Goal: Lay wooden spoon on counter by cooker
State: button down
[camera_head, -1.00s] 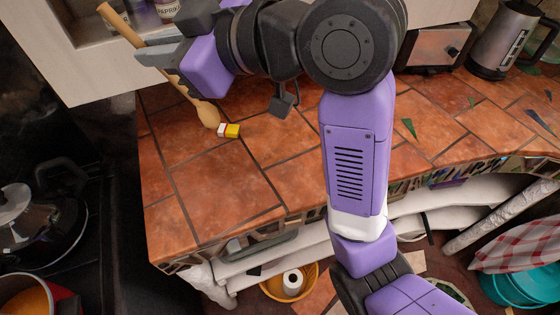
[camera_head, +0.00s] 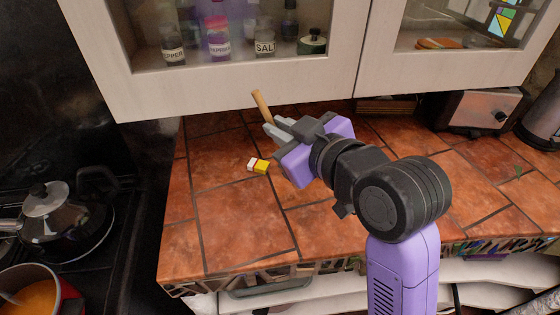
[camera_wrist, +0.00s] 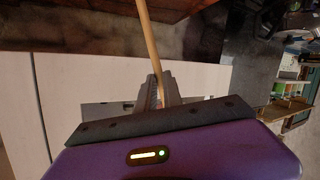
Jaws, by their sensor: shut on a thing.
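The wooden spoon (camera_head: 262,106) is held in my gripper (camera_head: 277,129). In the wrist view the spoon's stick (camera_wrist: 148,42) runs up from between the shut fingers (camera_wrist: 157,92). My gripper is above the tiled counter (camera_head: 215,215); its exact height is hard to tell.
A small yellow, white and red box (camera_head: 258,165) lies on the counter beside my gripper. A wall cabinet (camera_head: 240,88) with jars hangs over the back. A toaster (camera_head: 478,110) stands at the back right. The counter's front left is bare.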

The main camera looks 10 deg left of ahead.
notch_tip(320, 180, down, 8)
dwell(0.5)
jog(key=shift+r, duration=0.1)
jog(key=c, duration=1.5)
grip_release()
jog(key=b+v, duration=0.1)
jog(key=v, duration=1.1)
jog(key=shift+a, duration=0.1)
